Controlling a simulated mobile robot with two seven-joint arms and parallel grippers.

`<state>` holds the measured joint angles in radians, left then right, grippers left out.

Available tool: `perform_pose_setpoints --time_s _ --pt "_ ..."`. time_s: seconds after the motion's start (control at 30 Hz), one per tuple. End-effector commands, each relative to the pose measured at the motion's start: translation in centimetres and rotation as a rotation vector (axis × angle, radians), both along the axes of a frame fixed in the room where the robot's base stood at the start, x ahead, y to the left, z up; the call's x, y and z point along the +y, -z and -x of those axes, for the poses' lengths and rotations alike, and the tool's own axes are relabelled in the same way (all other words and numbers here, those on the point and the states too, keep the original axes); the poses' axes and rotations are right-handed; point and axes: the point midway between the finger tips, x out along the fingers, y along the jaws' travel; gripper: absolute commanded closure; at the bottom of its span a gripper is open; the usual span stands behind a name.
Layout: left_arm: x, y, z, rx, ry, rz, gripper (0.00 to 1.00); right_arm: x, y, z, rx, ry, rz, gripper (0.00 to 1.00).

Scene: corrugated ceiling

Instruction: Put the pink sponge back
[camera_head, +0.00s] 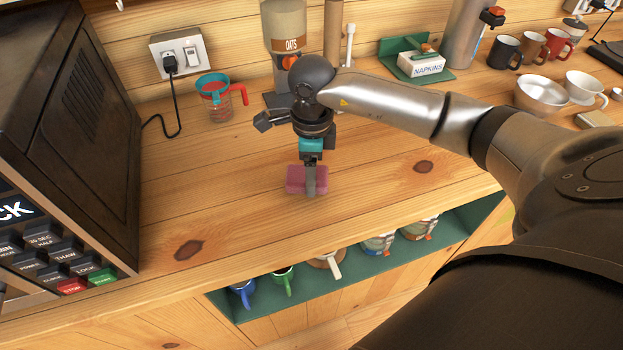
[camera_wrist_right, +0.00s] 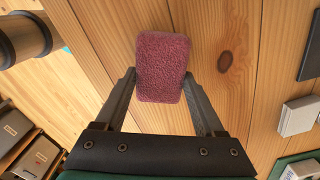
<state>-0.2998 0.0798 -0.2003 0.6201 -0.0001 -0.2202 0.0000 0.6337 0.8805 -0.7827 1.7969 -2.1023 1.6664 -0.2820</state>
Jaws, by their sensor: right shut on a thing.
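The pink sponge (camera_head: 296,179) is at the wooden counter, in front of the oats dispenser, in the head view. My right gripper (camera_head: 311,186) comes down on it from above and is shut on it. In the right wrist view the sponge (camera_wrist_right: 163,68) sits between the two fingertips of my right gripper (camera_wrist_right: 160,82), one finger at each long side. Whether the sponge touches the counter or is slightly raised is hard to tell. My left gripper is not in view.
A microwave (camera_head: 75,130) stands at the left. A measuring cup (camera_head: 216,98), the oats dispenser (camera_head: 285,25) and a napkin box (camera_head: 421,64) stand behind. Mugs and a white bowl (camera_head: 541,94) are at the right. A green shelf (camera_head: 350,262) with mugs lies below the counter edge.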

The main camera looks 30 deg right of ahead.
Motion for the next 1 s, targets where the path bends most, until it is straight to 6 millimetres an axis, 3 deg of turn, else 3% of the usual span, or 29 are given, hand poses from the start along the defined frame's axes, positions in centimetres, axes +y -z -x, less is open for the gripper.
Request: perform_pose_setpoints --time_s 0.17,0.5,0.53,0.77,1.0 --pt "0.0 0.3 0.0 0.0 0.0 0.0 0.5 0.1 2.6 0.0 0.002 0.0 -0.001 0.74" --pt "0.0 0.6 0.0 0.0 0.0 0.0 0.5 0.0 2.9 0.0 0.0 -0.001 0.0 0.74" --pt "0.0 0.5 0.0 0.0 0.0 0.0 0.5 0.0 2.8 0.0 0.0 -0.001 0.0 0.26" --pt "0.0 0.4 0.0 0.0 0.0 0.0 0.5 0.0 2.8 0.0 0.0 0.0 0.0 0.0" --pt "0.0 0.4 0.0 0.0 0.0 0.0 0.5 0.0 2.7 0.0 0.001 0.0 -0.001 0.0"
